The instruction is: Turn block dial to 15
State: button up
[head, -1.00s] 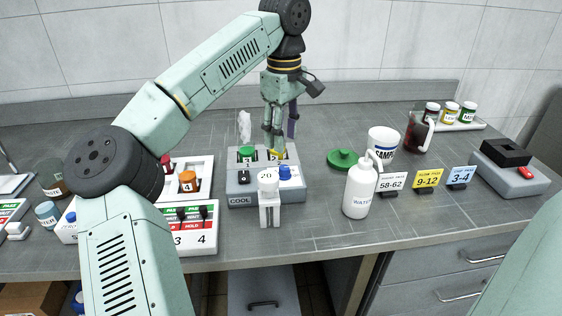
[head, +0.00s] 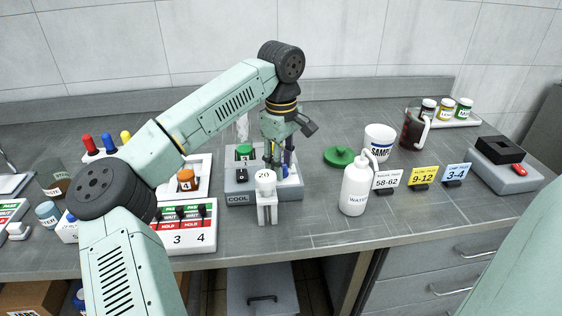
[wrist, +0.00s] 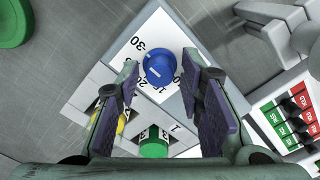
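The blue dial (wrist: 160,68) sits on a white scale plate with printed numbers such as 10, 20 and -30, on the grey COOL block (head: 240,198). A pale mark shows on its face, but I cannot tell the exact reading. My gripper (wrist: 160,62) is open, and in the wrist view the dial appears between its two fingertips. I see gaps on both sides and no clear contact. In the head view my gripper (head: 279,168) is over the right part of the block and hides most of the dial.
A green-capped vial (wrist: 153,142) and a yellow one (wrist: 121,123) stand in the block near my fingers. A white stand (head: 267,205) is just in front of the block. A wash bottle (head: 355,188) and a green lid (head: 339,156) are to the right.

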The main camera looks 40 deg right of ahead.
grip_shut()
jog(key=shift+n, duration=0.4)
jog(key=n, duration=0.5)
jog(key=shift+a+n+b, duration=0.1)
jog(key=shift+n+b, duration=0.2)
jog(key=shift+b, duration=0.1)
jog(key=n+b, duration=0.1)
jog(key=n, duration=0.8)
jog(key=shift+n, duration=0.4)
jog(key=n+b, duration=0.1)
jog(key=n, duration=0.2)
jog(key=shift+n, duration=0.4)
jog(key=n+b, duration=0.1)
jog(key=n, duration=0.5)
jog(key=shift+s+n, duration=0.15)
jog(key=shift+n, duration=0.25)
